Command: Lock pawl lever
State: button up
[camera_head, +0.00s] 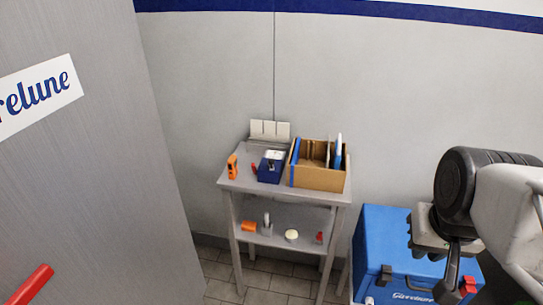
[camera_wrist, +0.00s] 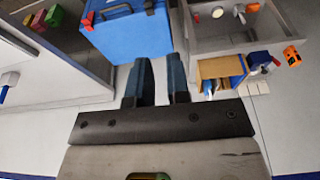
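A red bar-shaped handle (camera_head: 30,285) sticks out from a large grey metal panel (camera_head: 95,160) at the left of the head view. I cannot tell whether it is the pawl lever; no other part is clearly one. My gripper (camera_head: 447,288) is at the right of the head view, in front of a blue box and far from the red handle. In the wrist view, the two dark fingers of my gripper (camera_wrist: 160,75) stand apart with a gap and nothing between them. The red handle is not recognisable in the wrist view.
The blue box (camera_head: 385,235) stands right of a grey two-level table (camera_head: 226,183). On top are a cardboard box (camera_head: 318,179), a blue block-like device (camera_head: 270,167) and an orange item (camera_head: 233,167). Small items lie on the lower shelf. Floor shows between panel and table.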

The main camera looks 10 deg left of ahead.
jog(key=w+a+f+m+t, duration=0.1)
jog(key=w+a, duration=0.3)
jog(key=w, duration=0.2)
jog(key=w+a+f+m+t+y, duration=0.1)
jog(key=w+a+t, duration=0.1)
jog(key=w+a, duration=0.2)
jog(key=w+a+f+m+t+y, duration=0.1)
jog(key=w+a, duration=0.3)
jog(key=w, duration=0.6)
jog(key=shift+t, duration=0.6)
grip_shut()
jog(key=w+a+f+m+t+y, duration=0.1)
jog(key=w+a+f+m+t, duration=0.4)
jog(key=w+a, duration=0.65)
jog(key=m+t+h, duration=0.3)
jog(key=m+t, duration=0.6)
send_near(253, 168)
jog(key=f+v, duration=0.1)
jog(key=v, duration=0.4)
jog(key=shift+s+f+m+t, duration=0.3)
jog(key=shift+s+t, duration=0.1)
jog(key=shift+s, duration=0.1)
jog(key=shift+w+r, duration=0.1)
jog(key=x, duration=1.3)
jog(key=shift+w+r, duration=0.15)
jog(key=shift+w, duration=0.2)
